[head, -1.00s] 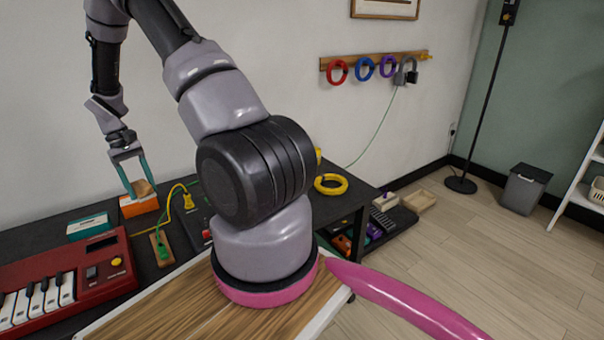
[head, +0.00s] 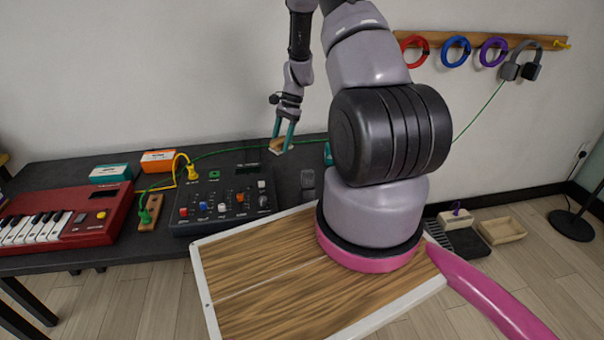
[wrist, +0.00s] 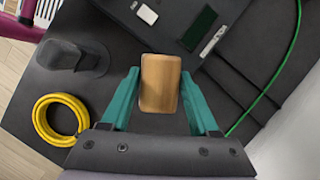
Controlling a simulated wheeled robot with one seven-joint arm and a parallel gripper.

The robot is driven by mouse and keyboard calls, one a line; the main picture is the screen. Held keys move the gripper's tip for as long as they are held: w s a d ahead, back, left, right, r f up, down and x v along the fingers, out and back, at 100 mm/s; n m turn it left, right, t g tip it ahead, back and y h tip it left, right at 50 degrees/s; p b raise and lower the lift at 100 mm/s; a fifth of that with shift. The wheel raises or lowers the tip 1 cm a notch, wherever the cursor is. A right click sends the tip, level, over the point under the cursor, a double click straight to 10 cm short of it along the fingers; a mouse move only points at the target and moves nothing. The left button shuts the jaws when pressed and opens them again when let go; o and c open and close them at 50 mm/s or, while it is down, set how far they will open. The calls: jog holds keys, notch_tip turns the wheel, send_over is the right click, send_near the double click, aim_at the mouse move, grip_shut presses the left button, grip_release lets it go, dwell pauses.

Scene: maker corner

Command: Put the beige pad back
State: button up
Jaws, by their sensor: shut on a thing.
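The beige pad (head: 280,146), a small tan block with rounded corners, is between the teal fingers of my gripper (head: 284,140). In the wrist view the pad (wrist: 160,83) sits between both fingertips of my gripper (wrist: 160,78), one finger along each side. The gripper is shut on it and holds it over the back of the dark table (head: 90,165), just behind the synth box (head: 223,203) with knobs and sliders. The spot directly beneath the pad is hidden in the wrist view.
A black dock-like object (wrist: 72,58) and a yellow ring (wrist: 60,118) lie left of the pad in the wrist view. A green cable (wrist: 272,82) runs at right. Orange (head: 159,161) and teal (head: 110,172) boxes and a red keyboard (head: 65,215) stand at left.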

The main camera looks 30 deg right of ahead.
jog(key=d+f+m+t, duration=0.2)
jog(key=d+f+m, duration=0.1)
jog(key=d+m, duration=0.3)
send_over(294, 173)
jog(key=d, duration=0.2)
jog(key=shift+m, duration=0.3)
jog(key=f, duration=0.5)
jog(key=shift+s+a+f, duration=0.25)
jog(key=shift+s+f, duration=0.1)
jog(key=shift+s, duration=0.05)
jog(key=shift+f, duration=2.05)
jog(key=o, duration=1.4)
jog(key=shift+f, duration=0.1)
jog(key=shift+o, duration=0.2)
